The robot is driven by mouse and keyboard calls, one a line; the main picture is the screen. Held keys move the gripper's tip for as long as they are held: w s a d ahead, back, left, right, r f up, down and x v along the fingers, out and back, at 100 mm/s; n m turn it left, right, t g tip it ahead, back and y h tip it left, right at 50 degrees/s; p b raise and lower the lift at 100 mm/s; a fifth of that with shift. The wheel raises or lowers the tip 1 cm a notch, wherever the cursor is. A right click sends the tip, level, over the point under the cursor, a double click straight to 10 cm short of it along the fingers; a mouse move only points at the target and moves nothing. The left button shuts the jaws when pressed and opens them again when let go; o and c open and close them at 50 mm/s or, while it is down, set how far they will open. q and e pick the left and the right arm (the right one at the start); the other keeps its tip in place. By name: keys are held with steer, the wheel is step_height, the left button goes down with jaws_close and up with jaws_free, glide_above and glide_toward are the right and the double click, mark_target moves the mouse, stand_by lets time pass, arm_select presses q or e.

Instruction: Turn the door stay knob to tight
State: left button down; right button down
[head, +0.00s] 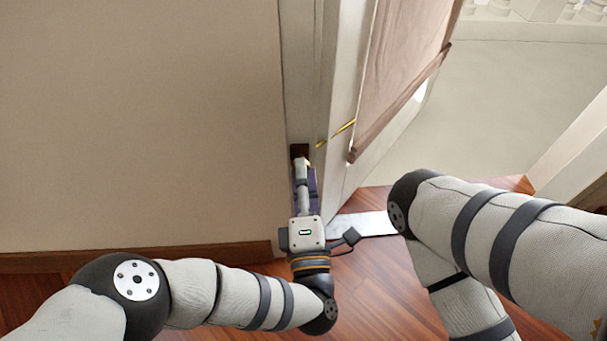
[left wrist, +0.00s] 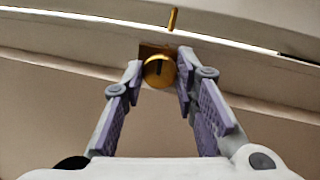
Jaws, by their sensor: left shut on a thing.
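The door stay knob (left wrist: 159,71) is a round brass knob with a dark, nearly upright mark on its face. It sits against a small brown block (left wrist: 148,50) in the left wrist view. My left gripper (left wrist: 161,66) is shut on the knob, with one purple-padded finger at each side. In the head view my left gripper (head: 303,170) reaches forward to the dark block (head: 299,150) low by the door frame, and the knob is largely hidden there. My right gripper is not in view.
A pale door (head: 343,95) with a brass handle (head: 344,127) stands just right of the gripper. A beige wall (head: 140,120) with brown skirting (head: 150,258) is to the left. A pale flat strip (head: 362,224) lies on the wooden floor.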

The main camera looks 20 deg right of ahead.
arm_select(q)
steer(key=shift+a, duration=0.1)
steer(key=c, duration=1.3)
jaws_free()
steer(key=v, duration=0.7)
steer(key=shift+s+a+f, duration=0.1)
steer(key=shift+s, duration=0.15)
